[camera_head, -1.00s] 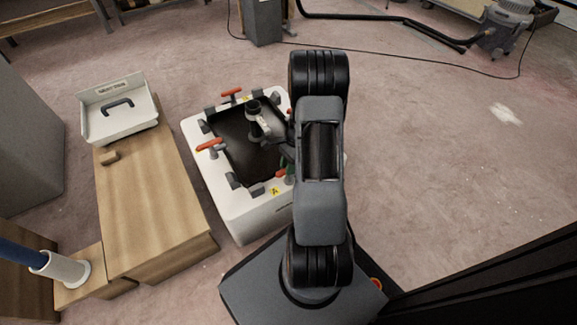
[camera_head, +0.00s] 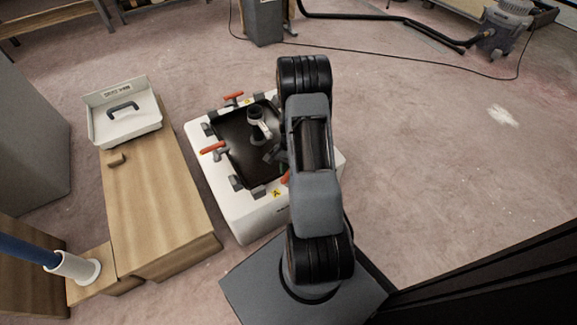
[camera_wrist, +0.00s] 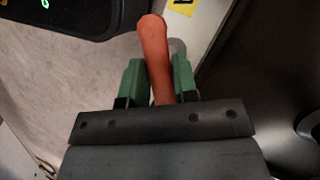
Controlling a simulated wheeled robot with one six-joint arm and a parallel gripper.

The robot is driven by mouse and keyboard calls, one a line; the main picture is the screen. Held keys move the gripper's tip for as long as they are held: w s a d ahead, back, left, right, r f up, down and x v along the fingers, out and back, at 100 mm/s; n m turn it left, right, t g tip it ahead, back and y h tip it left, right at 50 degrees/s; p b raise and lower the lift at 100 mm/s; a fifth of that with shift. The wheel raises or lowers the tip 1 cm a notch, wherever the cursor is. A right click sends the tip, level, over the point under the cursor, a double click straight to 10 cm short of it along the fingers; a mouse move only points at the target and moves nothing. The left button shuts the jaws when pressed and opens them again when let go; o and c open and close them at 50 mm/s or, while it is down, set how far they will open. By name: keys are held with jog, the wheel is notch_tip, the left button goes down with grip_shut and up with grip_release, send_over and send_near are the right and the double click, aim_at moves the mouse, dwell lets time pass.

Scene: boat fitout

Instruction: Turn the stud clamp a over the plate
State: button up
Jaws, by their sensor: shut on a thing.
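The stud clamp a shows as an orange handle (camera_wrist: 153,35) in the wrist view. My gripper (camera_wrist: 158,66) has its green fingers on both sides of this handle and is shut on it. In the head view a bit of orange handle (camera_head: 286,177) shows beside my arm, near a yellow label marked A (camera_head: 277,192). My arm hides the fingers and most of this clamp there. The dark plate (camera_head: 239,150) lies in the top of a white box (camera_head: 236,213). Which way the clamp's foot points cannot be seen.
Two more orange-handled clamps (camera_head: 233,95) (camera_head: 212,148) and several grey blocks stand around the plate. A dark post with a white part (camera_head: 259,127) stands over the plate. A wooden bench (camera_head: 157,205) with a white tray (camera_head: 125,125) is at the left.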

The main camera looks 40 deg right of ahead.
jog(key=n+h+p, duration=0.1)
jog(key=n, duration=0.2)
jog(key=n+g+h+p, duration=0.1)
jog(key=n, duration=0.2)
jog(key=shift+s+a+n+g+p, duration=0.1)
jog(key=shift+s+n+g+p, duration=0.05)
jog(key=shift+n+g+p, duration=0.2)
jog(key=n+h, duration=0.1)
jog(key=n, duration=0.1)
jog(key=n+h+p, duration=0.1)
jog(key=n, duration=0.2)
jog(key=shift+h, duration=0.4)
jog(key=shift+n, duration=0.35)
jog(key=o, duration=0.9)
jog(key=p+v, duration=0.1)
jog(key=v, duration=0.3)
jog(key=p+v, duration=0.2)
jog(key=v, duration=0.3)
jog(key=p+v, duration=0.1)
jog(key=v, duration=0.3)
jog(key=shift+s+a+r, duration=0.1)
jog(key=shift+a+r, duration=0.1)
jog(key=shift+r, duration=0.3)
